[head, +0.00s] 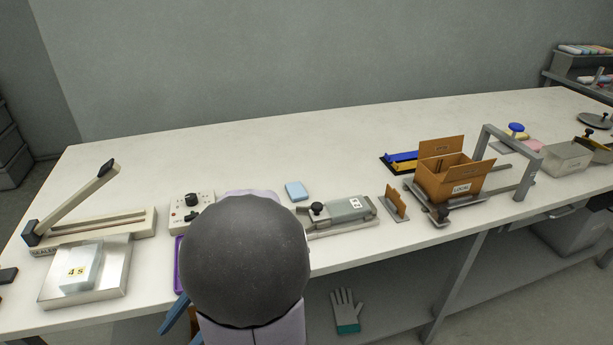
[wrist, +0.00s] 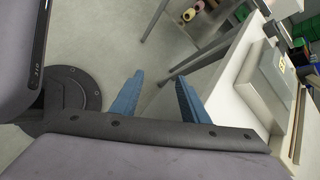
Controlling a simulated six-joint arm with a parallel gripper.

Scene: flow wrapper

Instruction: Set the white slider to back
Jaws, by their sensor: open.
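A pale control box (head: 192,208) with dark knobs stands on the bench left of centre. My own arm covers its right side and front. I cannot make out a white slider in either view; it may be hidden or too small. My gripper (wrist: 158,97) is open and empty in the wrist view, with two blue fingers apart over the floor beside the bench. In the head view its blue fingers show low, in front of the bench's front edge, partly hidden by my arm.
On the white bench (head: 250,150) stand a lever sealer (head: 110,228) and a scale (head: 60,285) at left. A blue block (head: 296,191), a grey clamp fixture (head: 345,210) and a brown carton (head: 450,185) stand to the right. A purple edge shows beside my arm. The back strip is clear.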

